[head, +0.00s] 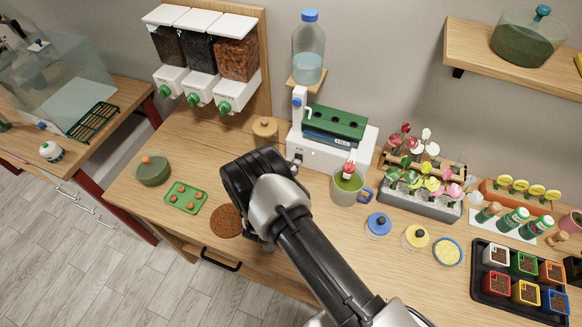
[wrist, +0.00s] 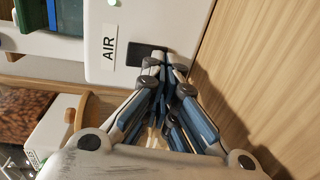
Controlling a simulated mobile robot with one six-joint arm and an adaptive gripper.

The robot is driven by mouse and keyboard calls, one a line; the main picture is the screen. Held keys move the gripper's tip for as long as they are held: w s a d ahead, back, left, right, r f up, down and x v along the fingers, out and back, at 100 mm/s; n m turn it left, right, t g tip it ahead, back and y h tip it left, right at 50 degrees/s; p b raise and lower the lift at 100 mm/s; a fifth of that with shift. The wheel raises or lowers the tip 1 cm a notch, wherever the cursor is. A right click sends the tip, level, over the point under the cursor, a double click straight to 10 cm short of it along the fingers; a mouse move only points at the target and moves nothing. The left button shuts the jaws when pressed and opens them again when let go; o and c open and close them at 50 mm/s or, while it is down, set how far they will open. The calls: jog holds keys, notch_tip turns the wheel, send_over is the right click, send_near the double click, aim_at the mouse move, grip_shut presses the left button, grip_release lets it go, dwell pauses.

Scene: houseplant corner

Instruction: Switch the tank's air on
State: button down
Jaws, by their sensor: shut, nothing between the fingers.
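The white tank unit (head: 330,157) with a green top stands at the back middle of the wooden counter. In the wrist view its white front panel (wrist: 125,15) carries an "AIR" label (wrist: 109,45) and a black rocker switch (wrist: 140,55). My gripper (wrist: 168,66) is shut and empty, its fingertips at the right end of the switch and partly covering it. I cannot tell whether they touch it or which way the switch is set. In the head view my gripper (head: 252,178) is left of and in front of the unit, its fingertips hidden.
A jar (head: 265,130) with a wooden lid stands left of the unit. A green tray (head: 186,198) and a brown round mat (head: 226,221) lie at the left front.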

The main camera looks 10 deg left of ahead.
jog(key=s, duration=0.4)
jog(key=s+a+r, duration=0.1)
jog(key=s, duration=0.7)
jog(key=shift+a+r, duration=0.25)
jog(key=shift+a, duration=0.05)
jog(key=shift+w, duration=0.1)
